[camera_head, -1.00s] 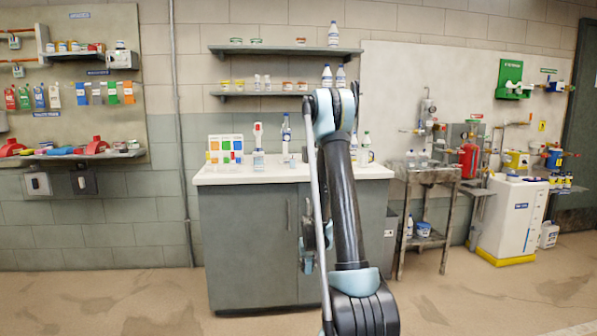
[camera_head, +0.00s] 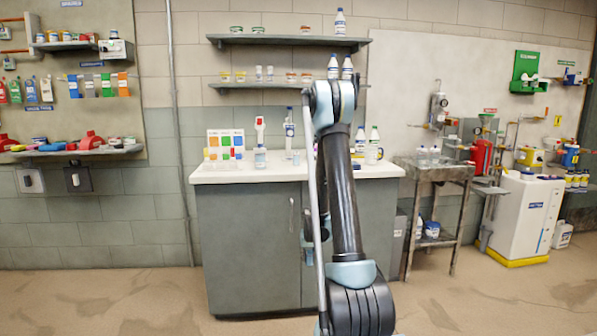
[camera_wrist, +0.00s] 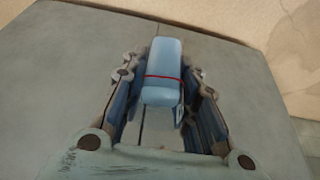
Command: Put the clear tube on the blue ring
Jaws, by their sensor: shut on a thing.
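In the wrist view, my gripper (camera_wrist: 163,92) is shut on a pale blue-grey, rounded tube (camera_wrist: 162,72) with a thin red line around it. I take it for the clear tube; it lies between the two fingers and its far end sticks out past them. In the head view the gripper and tube are mostly hidden behind my own arm, in front of the grey cabinet. I cannot make out the blue ring in either view.
A grey cabinet (camera_head: 245,245) with a white counter (camera_head: 225,174) stands ahead. On it are a colour chart (camera_head: 226,143), a clear jar (camera_head: 260,158) and several bottles. Shelves (camera_head: 290,41) hang above. A metal stand (camera_head: 432,170) is at right. The floor in front is clear.

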